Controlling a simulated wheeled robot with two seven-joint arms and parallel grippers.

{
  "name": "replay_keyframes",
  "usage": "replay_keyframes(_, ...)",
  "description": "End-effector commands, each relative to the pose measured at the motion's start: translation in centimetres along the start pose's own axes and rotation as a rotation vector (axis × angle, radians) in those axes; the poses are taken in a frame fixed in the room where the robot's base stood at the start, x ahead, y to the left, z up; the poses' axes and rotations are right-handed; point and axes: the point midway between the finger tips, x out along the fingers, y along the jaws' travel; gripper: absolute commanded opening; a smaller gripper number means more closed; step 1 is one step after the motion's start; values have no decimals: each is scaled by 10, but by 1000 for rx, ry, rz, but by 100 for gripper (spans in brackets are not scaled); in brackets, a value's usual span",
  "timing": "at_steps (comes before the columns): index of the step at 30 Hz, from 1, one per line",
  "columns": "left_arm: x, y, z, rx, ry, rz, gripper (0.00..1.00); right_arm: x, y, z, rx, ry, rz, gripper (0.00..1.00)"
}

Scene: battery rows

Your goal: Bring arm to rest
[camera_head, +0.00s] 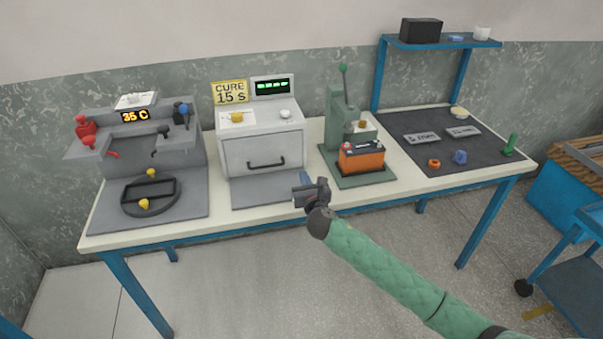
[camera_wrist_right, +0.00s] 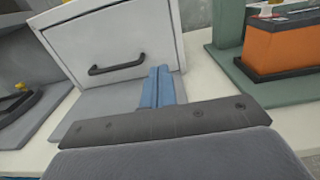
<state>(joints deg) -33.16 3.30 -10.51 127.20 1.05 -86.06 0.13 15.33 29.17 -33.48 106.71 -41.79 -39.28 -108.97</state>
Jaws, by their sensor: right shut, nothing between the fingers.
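My right gripper (camera_head: 304,180) is at the end of the green-sleeved arm that comes in from the lower right. It hangs over the front edge of the table, before the grey plate of the curing oven. In the right wrist view its blue fingers (camera_wrist_right: 158,88) are together with nothing between them, below and right of the oven door handle (camera_wrist_right: 117,65). An orange and black battery (camera_head: 361,157) stands in the green press (camera_head: 345,110), to the right of the gripper and apart from it. My left gripper is in neither view.
The white oven (camera_head: 262,150) is shut. To its left is a grey station (camera_head: 150,150) with a black ring fixture. A dark mat (camera_head: 440,135) with small parts lies right of the press. A blue shelf (camera_head: 440,42) stands behind. Floor before the table (camera_head: 280,255) is clear.

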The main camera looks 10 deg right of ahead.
Motion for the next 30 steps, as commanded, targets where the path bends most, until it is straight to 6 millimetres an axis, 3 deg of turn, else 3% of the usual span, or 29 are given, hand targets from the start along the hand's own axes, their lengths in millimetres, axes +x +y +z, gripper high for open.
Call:
replay_keyframes(6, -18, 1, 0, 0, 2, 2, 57, -20, 0, 0, 0, 0, 0, 0)
replay_keyframes(16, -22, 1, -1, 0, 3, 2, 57, -23, -1, 0, 101, 1, -4, 0)
replay_keyframes(20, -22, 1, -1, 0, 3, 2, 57, -23, -9, -4, 302, 13, -51, 0)
replay_keyframes(30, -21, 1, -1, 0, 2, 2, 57, -36, -36, -17, 1034, 63, -283, 0)
